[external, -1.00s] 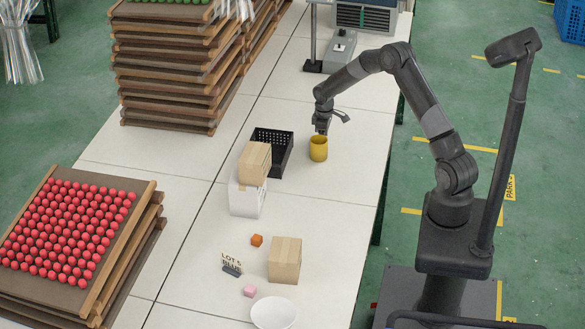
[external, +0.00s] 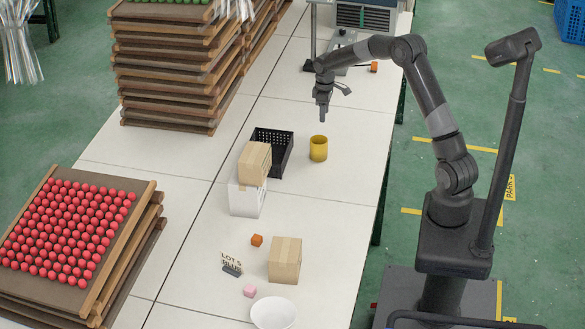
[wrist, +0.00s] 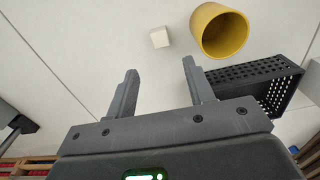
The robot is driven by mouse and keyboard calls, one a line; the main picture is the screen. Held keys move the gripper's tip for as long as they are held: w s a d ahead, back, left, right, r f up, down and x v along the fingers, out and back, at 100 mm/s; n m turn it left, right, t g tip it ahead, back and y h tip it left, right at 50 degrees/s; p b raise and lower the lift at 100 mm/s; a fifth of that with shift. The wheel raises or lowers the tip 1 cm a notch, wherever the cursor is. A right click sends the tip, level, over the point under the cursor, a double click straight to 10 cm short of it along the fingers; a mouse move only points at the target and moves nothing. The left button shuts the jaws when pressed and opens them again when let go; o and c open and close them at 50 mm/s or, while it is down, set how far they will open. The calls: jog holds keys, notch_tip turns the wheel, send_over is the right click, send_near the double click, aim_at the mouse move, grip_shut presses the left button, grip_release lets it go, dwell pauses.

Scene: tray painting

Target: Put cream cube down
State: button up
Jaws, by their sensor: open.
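The cream cube (wrist: 160,37) sits on the white tabletop in the wrist view, just left of a yellow cup (wrist: 219,30) with a small gap between them. I cannot make out the cube in the external view. My gripper (wrist: 160,68) is open and empty, with its fingers apart below the cube in the picture. In the external view, my gripper (external: 322,117) hangs above the table, just behind the yellow cup (external: 318,148).
Table right of the cup is clear.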

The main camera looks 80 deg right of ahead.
jog(key=s+a+r+t+h, duration=0.1)
jog(key=s+a+r, duration=0.3)
jog(key=a+r, duration=0.6)
jog(key=s+a+r+t+h, duration=0.1)
jog(key=s+a+r, duration=0.2)
jog(key=a+r, duration=0.75)
jog(key=s+a+t+y, duration=0.2)
jog(key=s+a+t, duration=0.1)
jog(key=s+a, duration=1.3)
jog(key=s, duration=0.4)
jog(key=shift+a+t, duration=0.25)
jog(key=shift+t, duration=0.05)
